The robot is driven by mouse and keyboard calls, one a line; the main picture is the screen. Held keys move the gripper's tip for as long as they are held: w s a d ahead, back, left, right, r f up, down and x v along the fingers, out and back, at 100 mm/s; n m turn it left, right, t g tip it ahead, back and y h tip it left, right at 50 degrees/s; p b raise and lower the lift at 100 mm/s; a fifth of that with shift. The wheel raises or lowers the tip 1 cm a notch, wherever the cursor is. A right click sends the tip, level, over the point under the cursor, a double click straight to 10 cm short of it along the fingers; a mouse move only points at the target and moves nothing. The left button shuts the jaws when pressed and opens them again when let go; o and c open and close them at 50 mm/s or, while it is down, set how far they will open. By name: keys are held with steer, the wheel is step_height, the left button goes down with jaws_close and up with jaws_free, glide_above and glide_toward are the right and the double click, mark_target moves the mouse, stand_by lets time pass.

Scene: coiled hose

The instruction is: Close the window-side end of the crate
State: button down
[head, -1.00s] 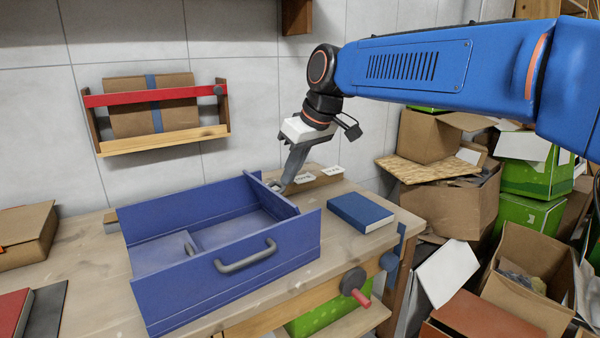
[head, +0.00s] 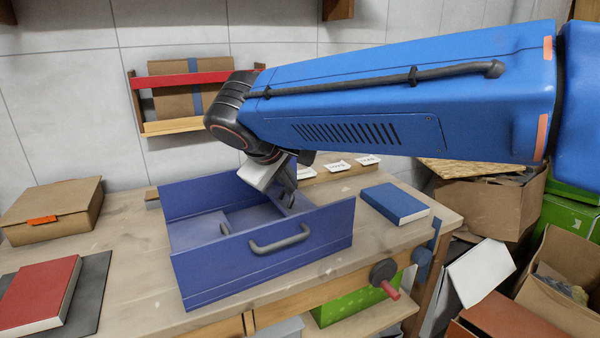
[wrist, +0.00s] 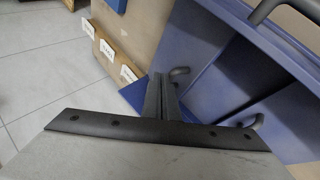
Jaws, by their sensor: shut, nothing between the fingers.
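The blue crate (head: 200,272) stands on the workbench, with a dark handle (head: 280,240) on its near long wall. It also fills the right of the wrist view (wrist: 215,70). My gripper (head: 290,206) is low at the crate's right end, fingers together and empty. A blue panel piece (wrist: 133,94) shows left of the fingers. My wrist and arm hide much of the right end, so its exact position and any contact are unclear.
A blue book (head: 394,203) lies right of the crate. A wooden strip with white labels (head: 338,167) stands behind it. A cardboard box (head: 52,210) and red book (head: 38,295) are at left. A clamp (head: 384,272) juts from the bench front; cartons crowd the right.

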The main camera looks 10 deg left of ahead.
mark_target(278, 204)
steer(key=a+f+t, duration=0.1)
steer(key=s+f+h, duration=0.1)
steer(key=s+a+f+n+t+h, duration=0.1)
steer(key=shift+a+f+t, duration=0.25)
steer(key=shift+a+t, duration=0.05)
steer(key=shift+s+a+f, duration=0.15)
steer(key=shift+a+f, duration=0.05)
steer(key=shift+f, duration=0.4)
